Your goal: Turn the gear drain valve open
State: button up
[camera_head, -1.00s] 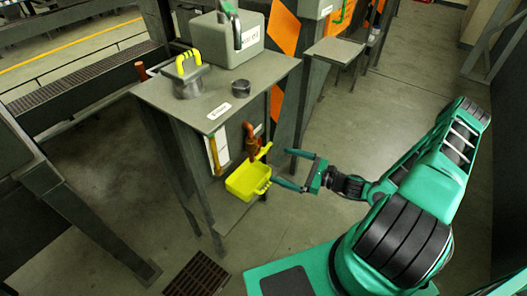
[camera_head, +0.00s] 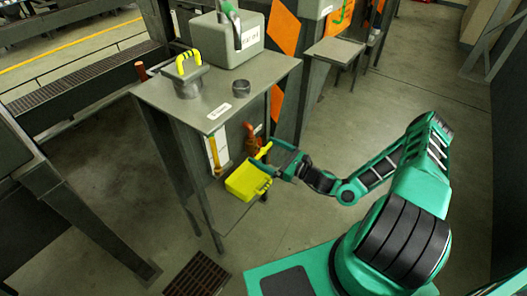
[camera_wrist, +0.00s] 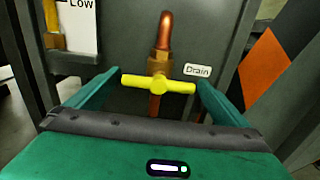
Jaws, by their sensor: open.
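The drain valve is a yellow T-shaped handle (camera_wrist: 158,85) on a copper pipe (camera_wrist: 165,38), beside a label reading "Drain" (camera_wrist: 197,71) in the wrist view. The handle lies roughly level across the pipe. In the head view the valve handle (camera_head: 263,150) shows at the cabinet's front, partly covered by my gripper (camera_head: 277,158). My gripper is open. In the wrist view its two fingers stand left and right of the handle, with a visible gap on the left; contact on the right is hard to tell.
A yellow tray (camera_head: 246,183) is just below the valve in the head view. The grey cabinet (camera_head: 190,110) carries a yellow-handled cap (camera_head: 188,82) and a grey box (camera_head: 228,45). A sight gauge (camera_wrist: 75,25) is left of the valve. The floor to the right is clear.

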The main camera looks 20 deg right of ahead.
jog(key=shift+w+a, duration=0.4)
jog(key=shift+w, duration=0.1)
jog(key=c, duration=0.9)
